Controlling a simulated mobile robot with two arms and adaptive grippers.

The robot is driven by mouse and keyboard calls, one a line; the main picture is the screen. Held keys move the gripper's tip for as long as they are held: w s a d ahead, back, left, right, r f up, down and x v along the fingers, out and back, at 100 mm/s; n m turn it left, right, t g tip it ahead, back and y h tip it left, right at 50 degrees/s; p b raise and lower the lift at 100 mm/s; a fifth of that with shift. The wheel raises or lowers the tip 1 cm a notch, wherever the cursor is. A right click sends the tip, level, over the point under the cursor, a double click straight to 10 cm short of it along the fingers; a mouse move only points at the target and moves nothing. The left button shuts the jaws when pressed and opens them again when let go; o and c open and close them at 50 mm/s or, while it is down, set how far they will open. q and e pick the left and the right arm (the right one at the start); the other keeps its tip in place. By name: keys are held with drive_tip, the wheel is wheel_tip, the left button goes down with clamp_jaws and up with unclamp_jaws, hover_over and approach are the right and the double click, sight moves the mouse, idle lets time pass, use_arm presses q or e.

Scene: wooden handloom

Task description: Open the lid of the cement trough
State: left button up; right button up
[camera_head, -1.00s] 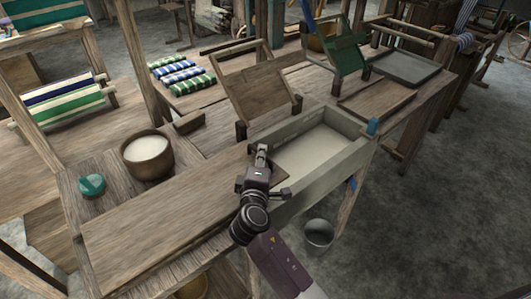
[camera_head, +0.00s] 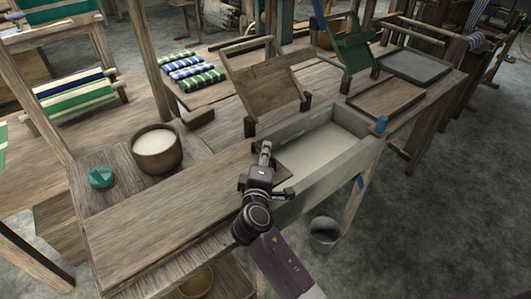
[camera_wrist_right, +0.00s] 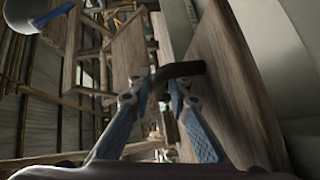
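The cement trough (camera_head: 345,166) is a long grey-green box at the bench's front; its right part is open and shows a pale, empty-looking inside. A flat wooden board, seemingly its lid (camera_head: 170,205), covers the left part. My right gripper (camera_head: 276,170) is at the board's right end, by the trough's open part. In the right wrist view its two blue-grey fingers (camera_wrist_right: 162,88) stand apart, with a dark bent bar (camera_wrist_right: 180,69), perhaps a handle, at their tips. I cannot tell whether they touch it. A wooden board (camera_wrist_right: 228,85) stands close on the right there. My left gripper is out of view.
A brown pot (camera_head: 157,152) with white content and a teal round object (camera_head: 101,177) are left of the board. A tilted wooden frame (camera_head: 265,80) stands behind the trough. A metal bucket (camera_head: 324,233) is on the floor below. Open floor lies at right.

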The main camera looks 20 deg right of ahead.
drive_tip(key=v, duration=1.2)
